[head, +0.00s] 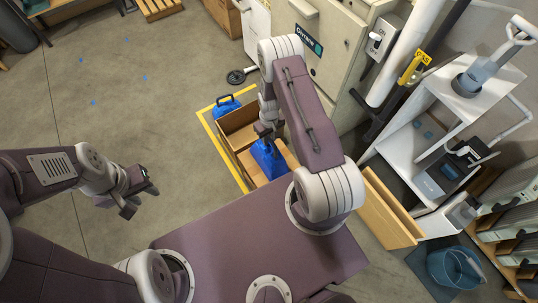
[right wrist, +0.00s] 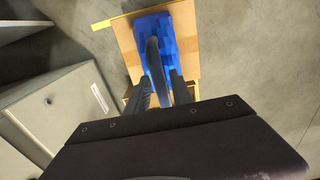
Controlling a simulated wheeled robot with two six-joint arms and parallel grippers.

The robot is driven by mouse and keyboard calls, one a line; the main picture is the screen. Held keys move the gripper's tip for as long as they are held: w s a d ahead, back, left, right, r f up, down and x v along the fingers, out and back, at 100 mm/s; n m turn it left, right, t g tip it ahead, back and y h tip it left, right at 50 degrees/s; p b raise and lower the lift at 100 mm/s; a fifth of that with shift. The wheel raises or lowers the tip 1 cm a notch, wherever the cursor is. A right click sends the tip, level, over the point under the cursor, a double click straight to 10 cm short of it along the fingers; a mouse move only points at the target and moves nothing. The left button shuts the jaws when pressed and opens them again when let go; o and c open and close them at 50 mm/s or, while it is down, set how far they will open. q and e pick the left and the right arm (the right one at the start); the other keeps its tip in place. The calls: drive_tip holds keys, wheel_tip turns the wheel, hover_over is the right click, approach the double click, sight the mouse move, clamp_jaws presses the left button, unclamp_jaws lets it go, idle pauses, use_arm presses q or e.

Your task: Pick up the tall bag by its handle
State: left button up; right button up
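In the right wrist view the blue bag (right wrist: 172,40) has a dark handle (right wrist: 156,68) that rises toward the camera between the two fingers of my right gripper (right wrist: 161,90). The fingers stand apart on either side of the handle, with narrow gaps. A second blue bag (head: 226,106) with a dark handle is at the box's far end. My left gripper (head: 140,194) is open and empty over bare floor.
The cardboard box (head: 238,122) sits inside yellow floor tape (head: 222,150). A beige cabinet (head: 325,45) stands behind it, with a white shelf unit (head: 405,145) at right. A blue bucket (head: 455,267) is at lower right. The floor at left is mostly clear.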

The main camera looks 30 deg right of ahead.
clamp_jaws()
drive_tip(key=shift+r+p, duration=1.7)
drive_tip(key=shift+r, duration=0.3)
